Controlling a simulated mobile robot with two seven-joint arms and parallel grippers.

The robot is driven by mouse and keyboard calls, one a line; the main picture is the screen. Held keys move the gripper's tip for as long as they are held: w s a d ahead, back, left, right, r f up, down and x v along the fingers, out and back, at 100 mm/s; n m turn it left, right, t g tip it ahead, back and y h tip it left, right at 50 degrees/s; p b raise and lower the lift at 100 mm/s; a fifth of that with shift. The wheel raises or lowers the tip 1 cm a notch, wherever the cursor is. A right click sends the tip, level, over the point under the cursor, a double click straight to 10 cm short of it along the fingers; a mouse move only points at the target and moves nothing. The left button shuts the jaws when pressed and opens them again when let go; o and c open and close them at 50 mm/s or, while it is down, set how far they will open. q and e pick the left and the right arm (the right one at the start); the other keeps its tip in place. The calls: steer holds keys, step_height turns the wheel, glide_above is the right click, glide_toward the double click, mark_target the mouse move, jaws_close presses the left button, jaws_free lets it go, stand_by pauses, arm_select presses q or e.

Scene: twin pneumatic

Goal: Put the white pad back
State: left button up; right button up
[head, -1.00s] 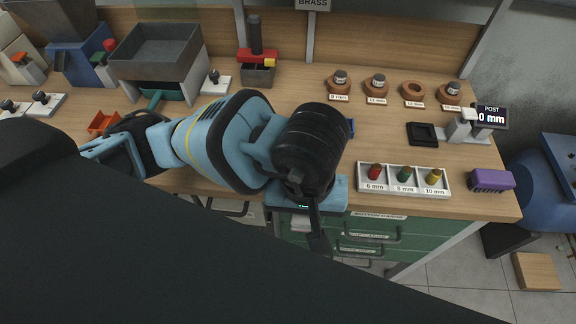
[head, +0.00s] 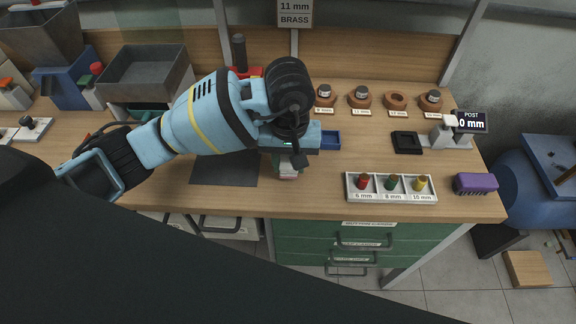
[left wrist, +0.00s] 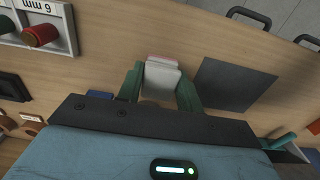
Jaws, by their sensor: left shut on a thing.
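The white pad (head: 288,174) has a pinkish layer and is held by my left gripper (head: 288,163) above the front part of the wooden bench. In the left wrist view, the pad (left wrist: 162,82) sits between the two green fingers of the left gripper (left wrist: 160,88), which are shut on it. The wrist housing hides part of the fingers in the head view. A small blue tray (head: 330,140) lies just right of the gripper, partly hidden by it. My right gripper is not in view.
A dark mat (head: 222,172) lies left of the pad. A white tray (head: 391,198) with red, green and yellow pegs is to the right, near a purple brush (head: 475,183). A black square holder (head: 407,142) and a post gauge (head: 470,122) stand behind. Several brown rings line the back.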

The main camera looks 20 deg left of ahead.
mark_target(288, 169)
arm_select(q)
steer(key=shift+w+a, duration=0.15)
steer(key=shift+w, duration=0.25)
steer(key=shift+w+f, duration=0.1)
steer(key=shift+f, duration=1.7)
steer(key=shift+f, duration=0.15)
steer(key=shift+a+f, duration=0.1)
steer(key=o, duration=1)
steer(key=shift+c, duration=0.2)
step_height(288, 169, up, 12)
steer(key=shift+r, duration=0.25)
